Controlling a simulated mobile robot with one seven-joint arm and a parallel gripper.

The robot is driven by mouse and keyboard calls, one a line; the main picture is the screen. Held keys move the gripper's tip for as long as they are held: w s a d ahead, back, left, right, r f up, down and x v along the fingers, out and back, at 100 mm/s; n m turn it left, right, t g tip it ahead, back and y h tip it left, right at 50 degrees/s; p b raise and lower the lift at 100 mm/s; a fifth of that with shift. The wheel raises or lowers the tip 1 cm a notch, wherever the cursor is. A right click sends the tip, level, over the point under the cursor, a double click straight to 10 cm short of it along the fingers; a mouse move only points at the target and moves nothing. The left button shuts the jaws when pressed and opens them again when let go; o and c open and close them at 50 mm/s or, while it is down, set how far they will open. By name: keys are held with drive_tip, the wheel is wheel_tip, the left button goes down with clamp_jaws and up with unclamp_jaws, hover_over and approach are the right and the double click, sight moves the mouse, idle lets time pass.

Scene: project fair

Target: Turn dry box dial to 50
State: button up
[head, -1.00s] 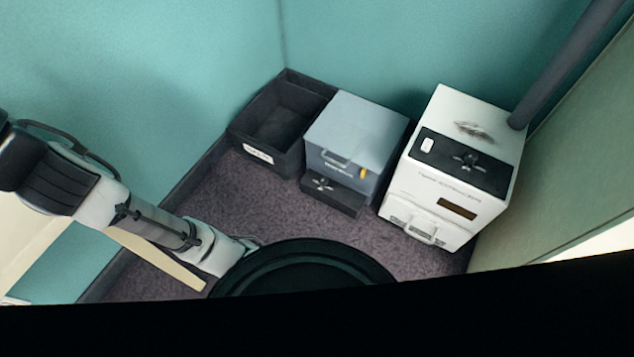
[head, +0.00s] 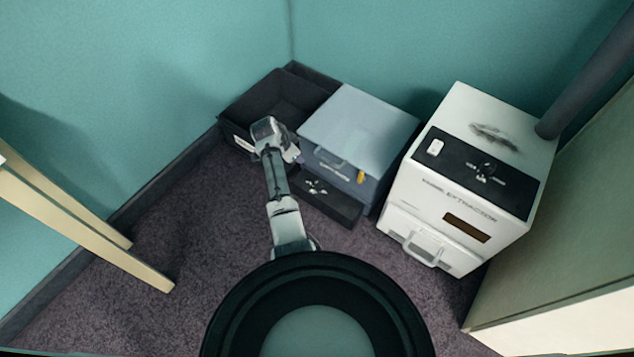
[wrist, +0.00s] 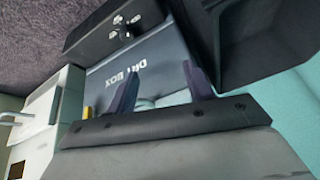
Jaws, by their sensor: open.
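The dry box (head: 362,128) is a blue-grey box with a handle and a small yellow part on its front, standing on the carpet. Its dark front base (head: 335,205) carries a small dial (head: 316,187) with pale marks. In the wrist view the lettered dry box front (wrist: 155,65) is rotated, and the dial (wrist: 122,30) is near the top; its setting is too small to read. My gripper (wrist: 163,88) is open and empty, its two dark fingers over the lettered front, apart from the dial. In the head view my gripper (head: 287,150) is at the box's left front.
Pale wooden legs (head: 100,235) stand at left. The carpet (head: 190,240) between is clear.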

drive_tip(key=d+f+b, duration=0.2)
drive_tip(key=f, duration=0.3)
drive_tip(key=d+f+g+b, duration=0.1)
drive_tip(key=d+f+b, duration=0.1)
drive_tip(key=f, duration=0.4)
drive_tip(key=d+f+m+g+b, duration=0.1)
drive_tip(key=d+f+b, duration=0.1)
drive_tip(key=f, duration=0.4)
drive_tip(key=shift+s+d+h, duration=0.1)
drive_tip(key=shift+d+h, duration=0.3)
drive_tip(key=shift+d, duration=0.5)
drive_tip(key=shift+c, duration=0.4)
drive_tip(key=c, duration=0.9)
